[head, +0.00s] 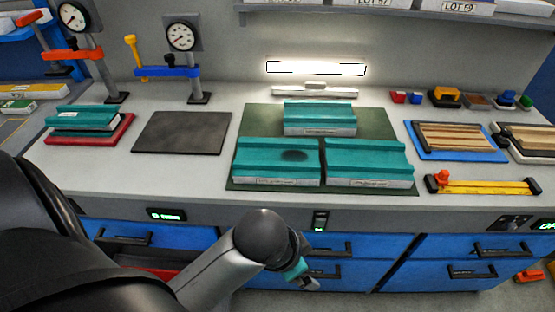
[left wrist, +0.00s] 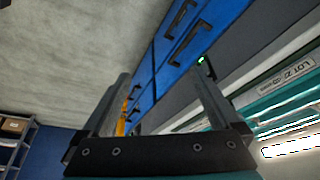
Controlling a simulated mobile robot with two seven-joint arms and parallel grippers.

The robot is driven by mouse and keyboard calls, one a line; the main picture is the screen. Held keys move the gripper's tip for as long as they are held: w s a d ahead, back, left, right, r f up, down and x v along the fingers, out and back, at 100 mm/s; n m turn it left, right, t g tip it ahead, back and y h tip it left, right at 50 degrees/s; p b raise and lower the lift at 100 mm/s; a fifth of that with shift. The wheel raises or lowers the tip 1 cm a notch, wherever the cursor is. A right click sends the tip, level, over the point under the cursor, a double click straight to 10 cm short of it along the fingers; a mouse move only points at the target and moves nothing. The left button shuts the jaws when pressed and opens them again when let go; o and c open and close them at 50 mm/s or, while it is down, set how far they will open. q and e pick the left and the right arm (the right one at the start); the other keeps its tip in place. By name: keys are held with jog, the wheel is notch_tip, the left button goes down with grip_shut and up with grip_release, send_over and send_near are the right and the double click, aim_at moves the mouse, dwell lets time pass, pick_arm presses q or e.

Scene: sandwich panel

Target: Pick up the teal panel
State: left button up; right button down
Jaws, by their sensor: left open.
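Three teal panels with pale lower edges lie on a dark green mat (head: 376,122) in the head view: a back one (head: 320,112), a front left one (head: 270,154) with a dark smudge on top, and a front right one (head: 368,156). Another teal panel (head: 85,117) lies on a red mat (head: 120,133) at the left. My left gripper (head: 306,281) is below the bench's front edge, apart from every panel. In the left wrist view its fingers (left wrist: 160,72) are spread and empty, with a teal, lot-labelled edge (left wrist: 285,92) off to the right. My right gripper is not in view.
A dark plate (head: 182,132) lies bare between the mats. Two dial gauges (head: 181,37) stand behind it. A blue tray (head: 455,142) and a yellow fixture (head: 480,187) are at the right. Blue drawers with dark handles (head: 471,271) front the bench near my gripper.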

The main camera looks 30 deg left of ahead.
pick_arm(q)
jog(key=w+d+r+m, duration=0.1)
jog(key=w+r+m, duration=0.15)
jog(key=w, duration=0.35)
jog(key=m+g+y, duration=0.1)
jog(key=m+y, duration=0.2)
jog(key=m, duration=0.1)
send_near(289, 170)
jog(key=b+x, duration=0.2)
jog(key=x, duration=0.1)
jog(key=shift+d, duration=0.15)
jog(key=b+x, duration=0.1)
jog(key=x, duration=0.4)
grip_shut()
dwell(0.3)
